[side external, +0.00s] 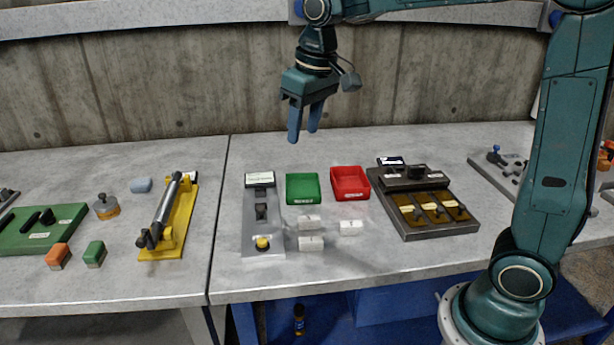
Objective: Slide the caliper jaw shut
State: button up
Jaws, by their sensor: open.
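A grey plate fixture (250,238) on the bench, left of centre, looks like the caliper. It carries a framed display or label (260,180) at its far end, a dark sliding block (261,212) in the middle that may be the jaw, and a yellow knob (262,243) at the near end. Whether the jaw stands open is too small to tell. My gripper (303,136) has blue fingers pointing down, apart and empty. It hangs well above the bench, behind and to the right of the fixture, touching nothing.
Several white blocks (311,243) lie right of the fixture. A green tray (303,196) and a red tray (349,192) stand behind them. A dark box with amber compartments (407,228) is further right. A yellow stand with a grey cylinder (188,215) is left, beyond a bench seam.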

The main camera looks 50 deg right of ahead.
jog(key=w+f+g, duration=0.1)
jog(key=w+f, duration=0.3)
jog(key=w, duration=0.3)
jog(key=g, duration=0.1)
send_over(260, 207)
notch_tip(260, 207, down, 6)
notch_tip(260, 207, down, 14)
jog(key=shift+r, duration=0.1)
dwell(0.5)
grip_shut()
jog(key=shift+w+d+r, duration=0.1)
jog(key=shift+w+d, duration=1.75)
